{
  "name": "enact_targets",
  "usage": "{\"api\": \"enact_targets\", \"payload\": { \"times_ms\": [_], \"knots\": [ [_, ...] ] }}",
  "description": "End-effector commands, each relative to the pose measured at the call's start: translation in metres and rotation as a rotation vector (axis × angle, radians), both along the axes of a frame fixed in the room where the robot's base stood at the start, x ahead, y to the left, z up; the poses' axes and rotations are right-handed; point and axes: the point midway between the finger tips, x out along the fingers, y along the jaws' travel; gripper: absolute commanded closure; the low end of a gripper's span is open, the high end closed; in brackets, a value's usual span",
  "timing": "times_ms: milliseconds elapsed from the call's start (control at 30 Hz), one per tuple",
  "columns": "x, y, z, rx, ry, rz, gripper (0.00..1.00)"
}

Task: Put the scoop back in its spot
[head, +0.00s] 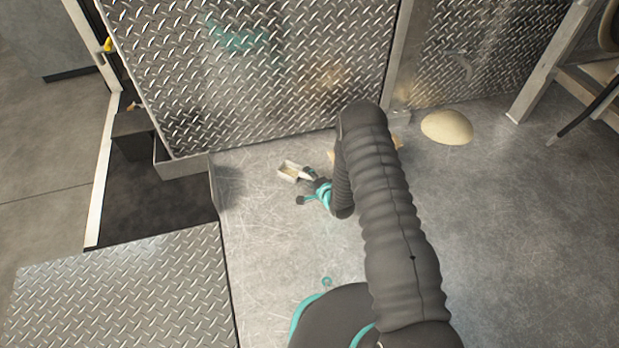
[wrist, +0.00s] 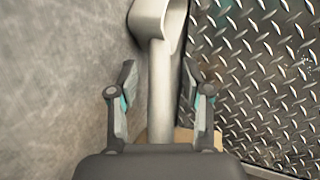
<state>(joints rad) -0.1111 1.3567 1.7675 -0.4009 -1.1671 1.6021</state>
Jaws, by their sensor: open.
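The scoop (head: 291,171) is pale grey-beige, with a squarish open bowl, beside the foot of the diamond-plate wall in the head view. In the wrist view the scoop (wrist: 149,22) has its bowl at the top and its straight handle running down between my fingers. My gripper (wrist: 158,82) is open around the handle, with a gap showing on each side. In the head view my gripper (head: 311,186) is small and partly behind my arm. I cannot tell which place is the scoop's spot.
The diamond-plate wall (head: 250,70) rises just beyond the scoop. A tan piece (wrist: 211,139) shows by the right finger, mostly hidden. Bare floor (head: 262,245) is clear at centre left.

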Motion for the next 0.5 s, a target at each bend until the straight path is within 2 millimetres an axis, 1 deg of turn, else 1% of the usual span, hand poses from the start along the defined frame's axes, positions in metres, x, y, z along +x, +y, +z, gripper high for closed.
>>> {"api": "enact_targets", "payload": {
  "times_ms": [133, 233, 367, 500],
  "knots": [
    [-0.001, -0.001, 0.003, 0.000, 0.001, 0.000, 0.51],
    [-0.010, -0.006, 0.007, -0.001, 0.003, 0.000, 0.51],
    [-0.028, -0.017, 0.017, 0.001, 0.003, -0.003, 0.51],
    [-0.052, -0.030, 0.028, 0.000, 0.004, -0.003, 0.51]
  ]
}}
